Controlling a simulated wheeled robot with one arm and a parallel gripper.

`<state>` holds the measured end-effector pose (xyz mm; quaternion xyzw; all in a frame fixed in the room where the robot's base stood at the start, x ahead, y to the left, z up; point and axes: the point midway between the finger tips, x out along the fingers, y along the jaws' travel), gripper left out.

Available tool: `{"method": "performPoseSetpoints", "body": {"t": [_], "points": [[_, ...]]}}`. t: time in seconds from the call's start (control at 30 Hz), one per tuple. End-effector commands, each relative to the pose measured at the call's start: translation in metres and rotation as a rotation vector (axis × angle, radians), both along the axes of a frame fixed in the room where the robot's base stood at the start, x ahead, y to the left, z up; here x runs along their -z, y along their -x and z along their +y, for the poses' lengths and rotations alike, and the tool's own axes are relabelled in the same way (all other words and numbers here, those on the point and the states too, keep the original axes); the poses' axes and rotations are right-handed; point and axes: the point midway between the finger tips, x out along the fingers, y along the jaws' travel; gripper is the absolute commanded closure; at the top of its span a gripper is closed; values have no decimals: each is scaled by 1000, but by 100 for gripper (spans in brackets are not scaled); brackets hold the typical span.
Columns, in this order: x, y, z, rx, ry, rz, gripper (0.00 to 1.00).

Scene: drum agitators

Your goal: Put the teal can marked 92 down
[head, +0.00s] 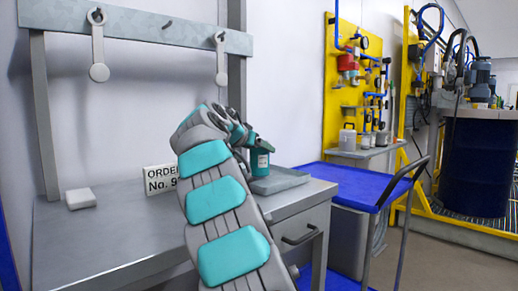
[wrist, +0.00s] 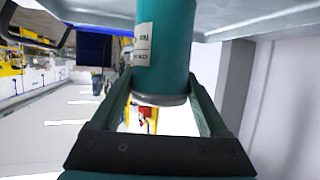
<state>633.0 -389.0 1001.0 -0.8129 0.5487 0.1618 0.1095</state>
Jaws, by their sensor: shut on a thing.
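The teal can (head: 260,157) with a white label is upright at the left part of a shallow grey tray (head: 290,182) on the bench. I cannot tell whether its base touches the tray. The label is too small to read. My gripper (head: 245,136) is shut on the can near its top, partly hidden by my arm. In the wrist view, which looks upside down, the can (wrist: 168,45) is between the two fingers (wrist: 168,100), and its base runs out of the frame. The tray (wrist: 255,18) shows there along the top edge.
An order sign (head: 160,179) and a small white block (head: 81,198) stand on the grey bench (head: 110,235). A rail with hanging tags (head: 99,72) is above. A blue cart (head: 350,183) stands right of the bench. Bare bench surface lies left of my arm.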

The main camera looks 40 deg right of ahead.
Motion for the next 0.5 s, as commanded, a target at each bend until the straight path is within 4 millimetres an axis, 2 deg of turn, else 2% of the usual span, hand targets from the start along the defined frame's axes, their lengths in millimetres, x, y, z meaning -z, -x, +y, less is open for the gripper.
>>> {"method": "performPoseSetpoints", "body": {"t": [0.5], "points": [[9,0,0,0,1,0,100]]}}
